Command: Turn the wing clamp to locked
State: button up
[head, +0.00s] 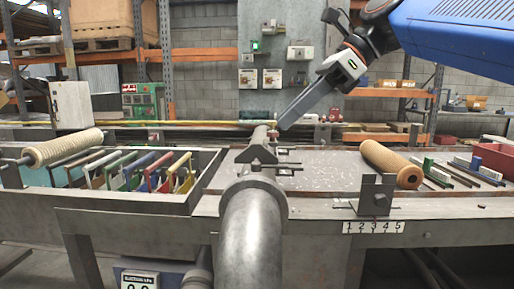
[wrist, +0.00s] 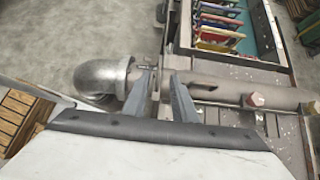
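A thick grey pipe (head: 252,235) runs away from me across the bench. A dark clamp-like fitting with raised wings (head: 262,157) sits on it behind the flange; I take this as the wing clamp, but its lock position is not readable. A small reddish knob (head: 273,135) stands on the pipe farther back. My gripper (head: 284,123) points down-left from the upper right, near the pipe in the picture. In the wrist view, my gripper (wrist: 159,80) is open, its two fingers apart over the pipe (wrist: 205,90), near the elbow (wrist: 100,80). Contact cannot be told; the fingers partly hide the fitting there.
A tray (head: 205,190) with several coloured frames stands left of the pipe. A tan roll (head: 392,165) lies on the right bench, and an upright dark bracket (head: 376,195) stands at its front edge above a numbered strip. Bench surface between pipe and roll is mostly clear.

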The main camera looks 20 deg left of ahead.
aim_at(256, 148)
jog(key=x, duration=1)
grip_shut()
